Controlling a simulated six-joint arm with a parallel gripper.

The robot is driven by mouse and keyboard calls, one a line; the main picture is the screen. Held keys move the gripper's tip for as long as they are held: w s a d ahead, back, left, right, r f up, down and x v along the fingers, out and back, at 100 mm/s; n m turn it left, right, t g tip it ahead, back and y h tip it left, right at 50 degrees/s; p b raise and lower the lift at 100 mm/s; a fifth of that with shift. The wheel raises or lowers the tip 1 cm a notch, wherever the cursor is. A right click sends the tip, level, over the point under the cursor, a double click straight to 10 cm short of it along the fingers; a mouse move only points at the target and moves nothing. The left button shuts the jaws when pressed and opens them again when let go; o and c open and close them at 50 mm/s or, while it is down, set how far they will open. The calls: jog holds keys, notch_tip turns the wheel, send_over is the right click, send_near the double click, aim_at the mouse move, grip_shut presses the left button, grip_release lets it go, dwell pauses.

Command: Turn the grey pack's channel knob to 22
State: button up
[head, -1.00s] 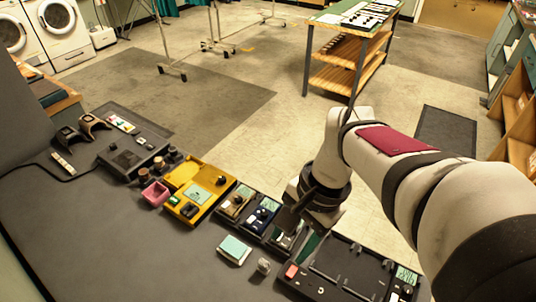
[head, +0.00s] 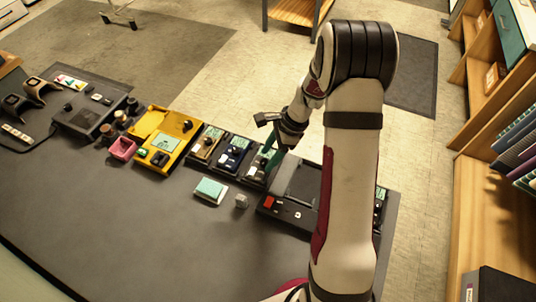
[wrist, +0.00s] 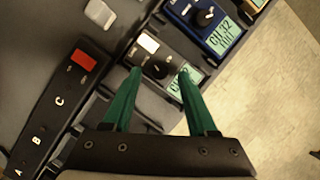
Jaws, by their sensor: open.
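The grey pack (wrist: 150,49) stands in a dark holder in the wrist view, with a white label, a dark round knob (wrist: 160,70) and a pale green display (wrist: 175,84). The display is partly covered by a finger and I cannot read its number. My gripper (wrist: 160,73) is open, its two green fingers on either side of the knob; I cannot tell whether they touch it. In the head view my gripper (head: 268,162) points down at the grey pack (head: 256,174), the last in the row of packs, and hides part of it.
A blue pack (wrist: 208,22) with its own knob and display stands close beside it. A tan pack (head: 206,146) and a yellow case (head: 165,140) lie farther left. A black unit with a red button (head: 269,202) is on the other side.

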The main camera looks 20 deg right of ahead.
jog(key=shift+a+f, duration=0.15)
jog(key=shift+f, duration=0.25)
grip_shut()
jog(key=shift+w+n+g, duration=0.15)
jog(key=shift+n+g, duration=0.25)
jog(key=shift+n, duration=0.7)
grip_release()
jog(key=v, duration=1.6)
